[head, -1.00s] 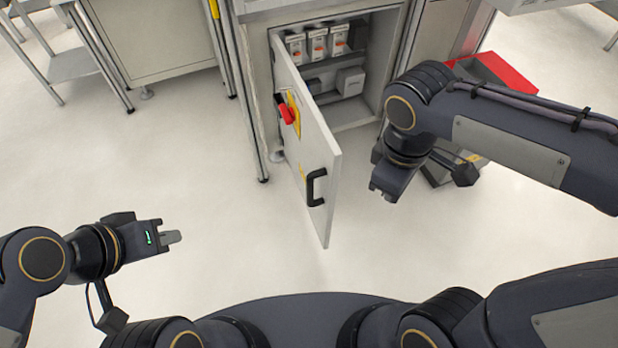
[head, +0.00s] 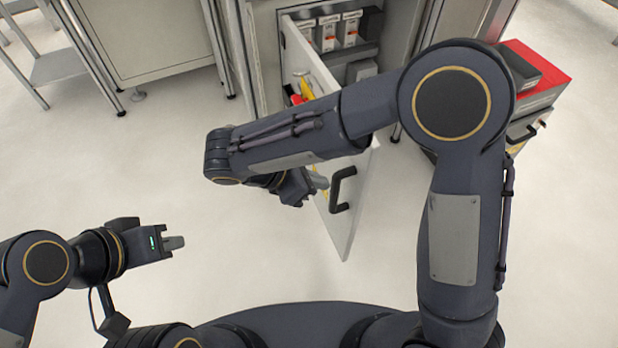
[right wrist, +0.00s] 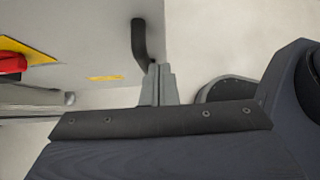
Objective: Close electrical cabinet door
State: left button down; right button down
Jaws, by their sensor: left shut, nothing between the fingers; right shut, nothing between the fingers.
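The electrical cabinet (head: 265,60) stands at the top with its grey door (head: 345,232) swung open toward me. A black handle (head: 343,190) sits near the door's free edge; it also shows in the right wrist view (right wrist: 140,40). My right arm crosses over the door and hides its middle. My right gripper (head: 319,182) is shut and empty, on the door's outer side just left of the handle. In the right wrist view its fingertips (right wrist: 158,82) are close to the handle; contact is unclear. My left gripper (head: 176,243) is shut and empty, away from the door at lower left.
A red switch on a yellow plate (right wrist: 12,62) sticks out from the door's outer face. Electrical units (head: 326,33) stand inside the cabinet. A red-topped drawer box (head: 550,72) is to the right. A workbench (head: 140,45) stands at upper left. Floor left of the door is clear.

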aim_at(361, 182)
jog(key=d+f, duration=0.1)
jog(key=d, duration=0.1)
jog(key=w+d+f+b, duration=0.1)
jog(key=d, duration=0.1)
jog(key=w+d+f, duration=0.1)
jog(key=d, duration=0.1)
jog(key=shift+f+b, duration=0.25)
jog(key=shift+b, duration=0.1)
jog(key=shift+w+d, duration=0.1)
jog(key=shift+d, duration=0.45)
jog(key=shift+r, duration=0.1)
